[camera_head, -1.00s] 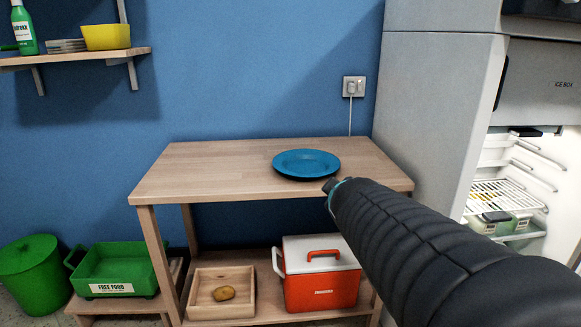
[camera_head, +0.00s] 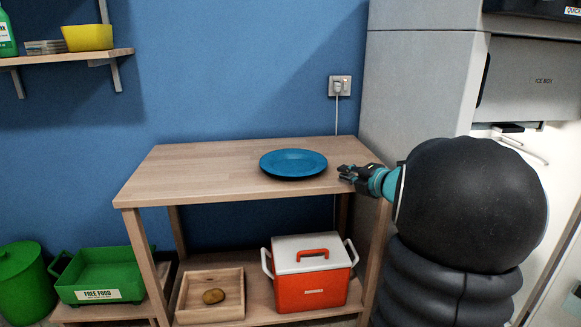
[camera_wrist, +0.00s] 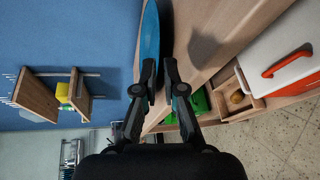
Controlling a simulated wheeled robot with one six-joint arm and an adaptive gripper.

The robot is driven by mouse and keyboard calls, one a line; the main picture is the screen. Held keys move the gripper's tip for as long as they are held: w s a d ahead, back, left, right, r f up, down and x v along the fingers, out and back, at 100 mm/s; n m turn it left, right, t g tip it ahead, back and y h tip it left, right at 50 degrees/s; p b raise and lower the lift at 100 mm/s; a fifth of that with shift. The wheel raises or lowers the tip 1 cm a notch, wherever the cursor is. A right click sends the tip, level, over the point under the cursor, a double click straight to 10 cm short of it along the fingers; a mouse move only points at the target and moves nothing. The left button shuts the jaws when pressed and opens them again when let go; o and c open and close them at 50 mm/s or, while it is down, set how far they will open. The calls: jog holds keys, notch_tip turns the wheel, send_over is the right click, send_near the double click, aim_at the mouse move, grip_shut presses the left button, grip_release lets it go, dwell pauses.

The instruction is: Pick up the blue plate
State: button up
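The blue plate (camera_head: 293,164) lies flat on the wooden table's top (camera_head: 200,178), near its right end. My gripper (camera_head: 342,172) is just right of the plate, low over the tabletop, with its fingers pointing left at the rim. A small gap shows between the fingertips and the plate in the head view. In the wrist view, the plate (camera_wrist: 151,35) shows nearly edge-on ahead of my gripper (camera_wrist: 160,62), whose fingers are apart with nothing held. The left finger overlaps part of the plate there. I cannot tell whether the rim is between the fingertips.
A red and white cooler (camera_head: 312,285) and a wooden tray (camera_head: 186,297) with a potato (camera_head: 213,296) sit on the lower shelf. A grey fridge (camera_head: 410,90) stands close on the right. A wall shelf (camera_head: 100,57) is at upper left. The table's left half is clear.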

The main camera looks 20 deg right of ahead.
aim_at(326, 173)
jog(key=x, duration=0.4)
jog(key=shift+w, duration=0.35)
jog(key=shift+d+p+x, duration=0.1)
jog(key=shift+p+x, duration=0.1)
jog(key=shift+x, duration=1.15)
jog(key=shift+d+p+x, duration=0.15)
jog(key=shift+x, duration=1.2)
jog(key=shift+r, duration=0.1)
grip_shut()
jog(key=shift+r, duration=0.1)
